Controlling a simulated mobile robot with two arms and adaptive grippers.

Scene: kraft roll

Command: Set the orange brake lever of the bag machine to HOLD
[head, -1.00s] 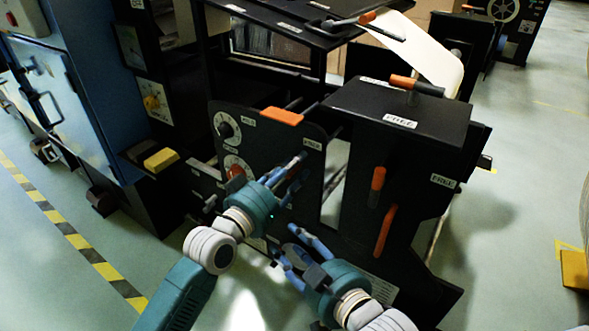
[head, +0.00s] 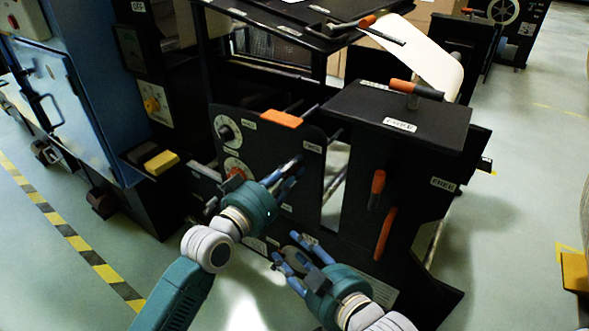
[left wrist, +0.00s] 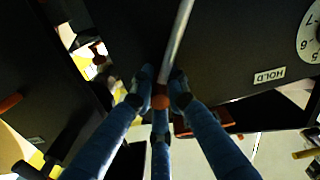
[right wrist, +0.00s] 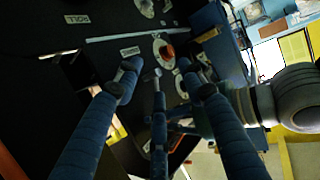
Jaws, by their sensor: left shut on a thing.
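My left gripper (head: 290,174) is at the front panel (head: 270,145) of the black bag machine. In the left wrist view its fingers are closed around the end of a metal lever rod (left wrist: 180,38) with an orange tip (left wrist: 160,102). A HOLD label (left wrist: 269,76) is on the panel to the right of the rod, apart from it. In the head view the HOLD label (head: 249,126) is by the upper dial, and a FREE label (head: 312,147) is near the panel's right edge. My right gripper (head: 288,250) is open and empty, low before the machine.
Other orange handles are on the right-hand block (head: 376,190), below it (head: 384,234) and on its top (head: 415,88). A red knob (right wrist: 166,50) is on the panel's lower dial. A blue cabinet (head: 75,100) stands at the left. Open floor lies front left and right.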

